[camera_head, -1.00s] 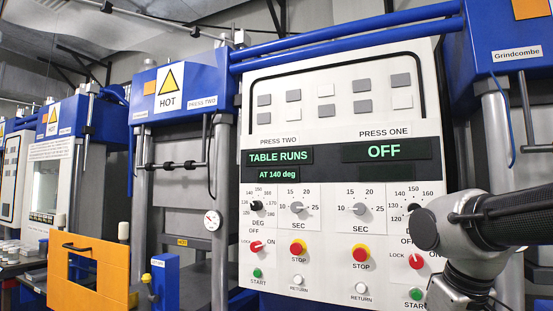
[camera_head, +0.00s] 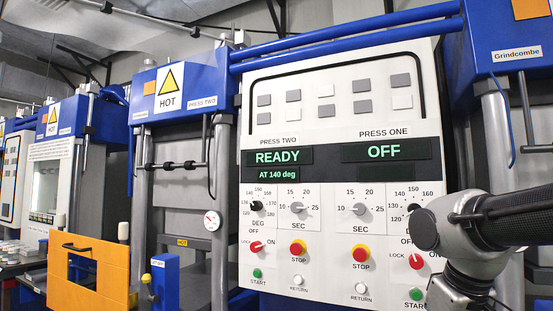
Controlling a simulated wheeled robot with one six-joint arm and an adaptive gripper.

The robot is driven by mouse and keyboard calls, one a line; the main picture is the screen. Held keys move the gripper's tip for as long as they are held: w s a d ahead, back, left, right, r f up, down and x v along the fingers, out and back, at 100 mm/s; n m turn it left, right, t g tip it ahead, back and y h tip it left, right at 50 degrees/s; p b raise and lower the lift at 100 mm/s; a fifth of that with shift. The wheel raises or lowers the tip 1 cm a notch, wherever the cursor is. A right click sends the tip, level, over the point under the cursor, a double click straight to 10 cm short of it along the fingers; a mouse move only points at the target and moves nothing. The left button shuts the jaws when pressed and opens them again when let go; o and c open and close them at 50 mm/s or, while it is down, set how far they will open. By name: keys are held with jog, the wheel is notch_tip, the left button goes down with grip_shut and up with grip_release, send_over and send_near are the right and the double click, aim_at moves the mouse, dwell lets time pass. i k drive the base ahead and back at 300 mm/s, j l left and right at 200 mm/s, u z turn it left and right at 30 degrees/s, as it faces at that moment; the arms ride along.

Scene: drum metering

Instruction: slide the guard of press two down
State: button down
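Press two (camera_head: 186,87) stands left of centre, with a blue head, a yellow HOT sign and grey columns. A dark horizontal bar (camera_head: 172,165) crosses between its columns. An orange panel (camera_head: 88,300) with a cut-out window and a dark handle (camera_head: 75,247) stands low at its front left. I cannot tell for sure which of these is the guard. The press two display (camera_head: 278,158) reads READY, AT 140 deg. My arm shows at the lower right, in front of the control panel and well away from press two. My gripper is out of view.
The white control panel (camera_head: 335,120) fills the middle and carries knobs, red stop buttons and green start buttons. The press one display (camera_head: 385,150) reads OFF. A blue box (camera_head: 165,283) stands beside the orange panel. Another press (camera_head: 60,118) stands at the left.

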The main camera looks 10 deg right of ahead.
aim_at(112, 294)
jog(key=i+j+u, duration=0.1)
jog(key=u, duration=0.25)
jog(key=i+j+u, duration=0.1)
jog(key=u, duration=0.25)
jog(key=i+u, duration=0.15)
jog(key=u, duration=0.2)
jog(key=i+u, duration=0.4)
jog(key=i, duration=0.95)
